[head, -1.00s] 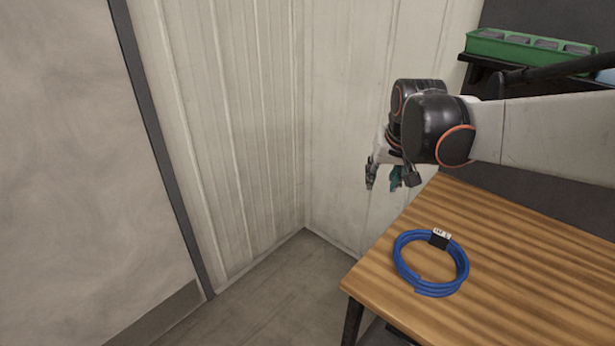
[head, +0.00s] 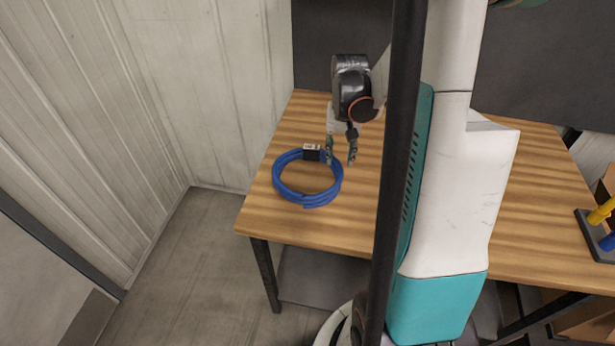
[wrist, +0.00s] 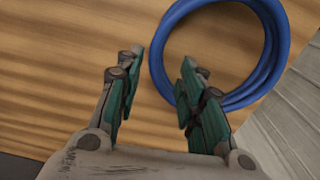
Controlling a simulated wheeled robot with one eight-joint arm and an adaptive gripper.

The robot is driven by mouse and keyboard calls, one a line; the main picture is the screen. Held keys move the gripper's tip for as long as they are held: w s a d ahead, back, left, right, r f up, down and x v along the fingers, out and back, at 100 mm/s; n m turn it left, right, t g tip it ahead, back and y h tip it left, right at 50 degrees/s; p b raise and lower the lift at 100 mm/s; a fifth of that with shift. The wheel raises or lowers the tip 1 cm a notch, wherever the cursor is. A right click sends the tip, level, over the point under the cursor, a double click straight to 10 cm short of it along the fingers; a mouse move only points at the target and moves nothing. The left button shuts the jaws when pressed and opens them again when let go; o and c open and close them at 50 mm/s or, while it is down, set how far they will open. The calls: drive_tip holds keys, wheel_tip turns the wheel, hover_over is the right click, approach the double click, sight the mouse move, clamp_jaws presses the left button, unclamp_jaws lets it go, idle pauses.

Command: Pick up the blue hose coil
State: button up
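The blue hose coil (head: 307,200) lies flat on the left part of the wooden table (head: 270,232), with a black and white tag (head: 312,152) on its far side. It also shows in the wrist view (wrist: 272,60), at the upper right. My gripper (head: 341,160) is open and points down at the coil's right side. In the wrist view its fingers (wrist: 155,95) are spread, with bare table and the coil's near-left edge between or below them. The right finger overlaps the hose in the picture. I cannot tell whether it touches.
The table's left edge is just beyond the coil, with floor (head: 180,270) and a corrugated wall (head: 215,90) past it. A dark rack with yellow and blue parts (head: 603,225) stands at the far right. My column and arm hide the table's middle.

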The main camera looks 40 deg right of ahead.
sight(339, 172)
drive_tip(key=f+b, duration=0.1)
drive_tip(key=f, duration=0.3)
drive_tip(key=f+b, duration=0.1)
drive_tip(key=f, duration=0.2)
drive_tip(key=shift+s+a+f+b, duration=0.1)
drive_tip(key=shift+s+a+b, duration=0.1)
drive_tip(key=shift+s+b, duration=0.15)
clamp_jaws()
